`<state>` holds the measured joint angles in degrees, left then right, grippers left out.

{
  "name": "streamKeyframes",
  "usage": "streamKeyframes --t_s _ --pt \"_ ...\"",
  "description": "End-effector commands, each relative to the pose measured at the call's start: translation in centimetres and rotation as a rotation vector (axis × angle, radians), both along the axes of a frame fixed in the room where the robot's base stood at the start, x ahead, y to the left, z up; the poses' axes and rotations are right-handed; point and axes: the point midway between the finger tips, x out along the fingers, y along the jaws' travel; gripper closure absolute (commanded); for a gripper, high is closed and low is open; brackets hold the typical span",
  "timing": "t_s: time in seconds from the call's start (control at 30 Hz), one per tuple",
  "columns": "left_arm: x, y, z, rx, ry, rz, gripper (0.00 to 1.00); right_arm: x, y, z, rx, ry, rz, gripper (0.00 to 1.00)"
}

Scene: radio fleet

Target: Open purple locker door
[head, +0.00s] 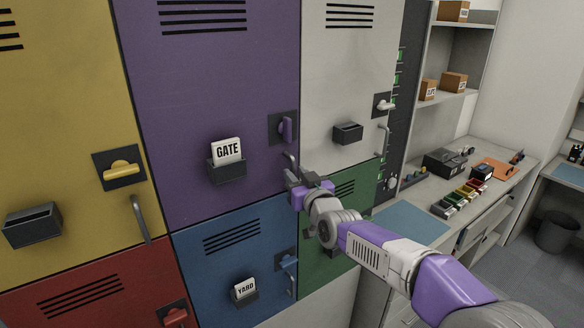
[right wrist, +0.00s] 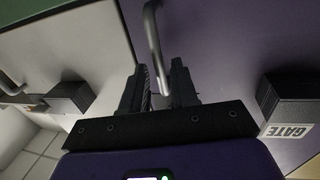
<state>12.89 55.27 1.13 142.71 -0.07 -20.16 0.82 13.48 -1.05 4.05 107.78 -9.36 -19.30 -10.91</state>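The purple locker door (head: 205,95) is shut, flush with its neighbours. It has a purple latch (head: 286,129), set upright on a dark plate, and a GATE card (head: 227,150) in a black holder. Its grey bar handle (head: 290,160) is at the lower right. My right gripper (head: 293,183) is at this handle, partly covering its lower end. In the right wrist view the handle (right wrist: 153,40) runs between my right gripper's fingers (right wrist: 160,82), with gaps showing beside the bar. My left gripper is not in view.
Yellow (head: 70,110), white (head: 335,65), blue (head: 218,265), green (head: 320,250) and red (head: 105,300) locker doors surround it, all shut. A counter (head: 415,195) with small items and a shelf with boxes (head: 453,82) are at the right.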

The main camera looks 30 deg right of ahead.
Motion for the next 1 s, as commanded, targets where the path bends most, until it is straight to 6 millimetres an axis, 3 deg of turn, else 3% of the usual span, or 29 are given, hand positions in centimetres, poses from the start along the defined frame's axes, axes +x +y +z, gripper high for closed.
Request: streamKeyframes --t_s 0.2,0.53,0.57,0.73,1.0 --pt "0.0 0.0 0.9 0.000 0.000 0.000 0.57 2.0 -0.3 0.1 0.000 -0.001 0.000 0.71" --pt "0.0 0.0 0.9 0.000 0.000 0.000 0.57 2.4 -0.3 0.0 0.000 0.000 0.000 0.71" --pt "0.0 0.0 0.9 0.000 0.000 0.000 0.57 2.4 -0.3 0.0 0.000 0.000 0.000 0.73" --pt "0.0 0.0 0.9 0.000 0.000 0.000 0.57 2.4 -0.3 0.0 0.000 0.000 0.000 0.99" --pt "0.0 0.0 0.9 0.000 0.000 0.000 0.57 2.4 -0.3 0.0 0.001 0.000 0.000 1.00"
